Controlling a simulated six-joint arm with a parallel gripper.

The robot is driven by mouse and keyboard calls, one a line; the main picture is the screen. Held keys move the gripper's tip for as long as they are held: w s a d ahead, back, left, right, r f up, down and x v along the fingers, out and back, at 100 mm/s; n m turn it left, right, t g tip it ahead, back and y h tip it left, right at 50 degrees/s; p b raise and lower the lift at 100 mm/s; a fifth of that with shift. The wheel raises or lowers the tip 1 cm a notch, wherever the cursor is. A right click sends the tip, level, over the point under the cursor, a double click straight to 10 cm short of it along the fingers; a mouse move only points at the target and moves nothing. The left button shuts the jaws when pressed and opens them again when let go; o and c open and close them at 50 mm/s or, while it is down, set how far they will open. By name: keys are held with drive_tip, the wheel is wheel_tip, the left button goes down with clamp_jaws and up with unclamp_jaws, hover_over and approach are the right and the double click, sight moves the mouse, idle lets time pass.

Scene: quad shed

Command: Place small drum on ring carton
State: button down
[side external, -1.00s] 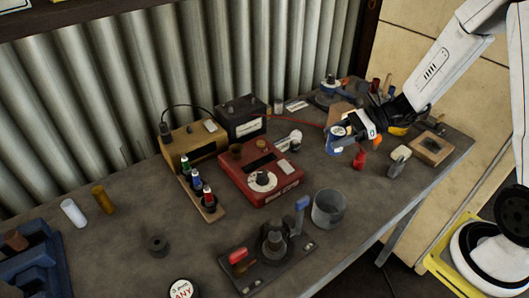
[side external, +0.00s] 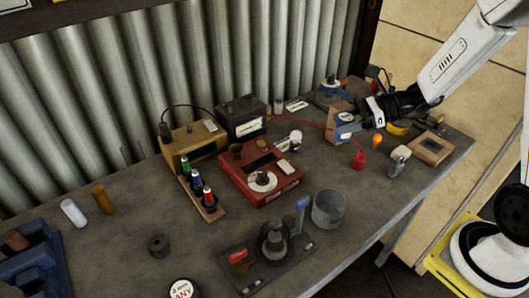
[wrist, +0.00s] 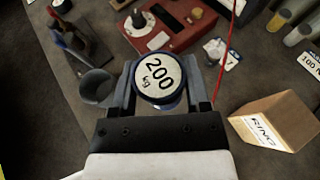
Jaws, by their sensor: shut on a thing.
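My gripper (wrist: 158,88) is shut on the small drum (wrist: 158,78), a short round can with a white top marked 200 kg and a blue side. Its two fingers press on opposite sides of the drum, with the top facing the wrist camera. The ring carton (wrist: 275,118), a brown box with a white RING label, stands to the right of the drum in the wrist view, apart from it. In the side view my gripper (side external: 346,127) is in front of the carton (side external: 333,114) and partly covers it.
A red instrument box (side external: 260,174) and a grey metal cup (side external: 328,209) stand left of my gripper. A red object (side external: 359,159), an orange one (side external: 377,141) and a wooden box (side external: 432,148) are to the right. A thin red wire (wrist: 229,45) passes near the carton.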

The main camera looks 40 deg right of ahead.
drive_tip(key=s+d+r+m+t+h, duration=0.2)
drive_tip(key=d+r+m+h, duration=0.1)
drive_tip(key=r, duration=0.3)
drive_tip(key=s+d+r+m+t+h, duration=0.1)
drive_tip(key=d+r+m+t+h, duration=0.2)
drive_tip(key=d+r+m+h, duration=0.1)
drive_tip(key=shift+s+d+r, duration=0.4)
drive_tip(key=shift+d+r, duration=0.45)
drive_tip(key=shift+r, duration=0.4)
hover_over(343, 106)
drive_tip(key=s, duration=0.1)
drive_tip(key=f, duration=0.8)
drive_tip(key=shift+s+a+f, duration=0.15)
drive_tip(key=shift+s+f, duration=0.05)
drive_tip(key=shift+f, duration=0.05)
drive_tip(key=shift+w+f, duration=0.35)
drive_tip(key=shift+f, duration=0.1)
drive_tip(key=shift+w+f, duration=0.25)
drive_tip(key=shift+f, duration=1.6)
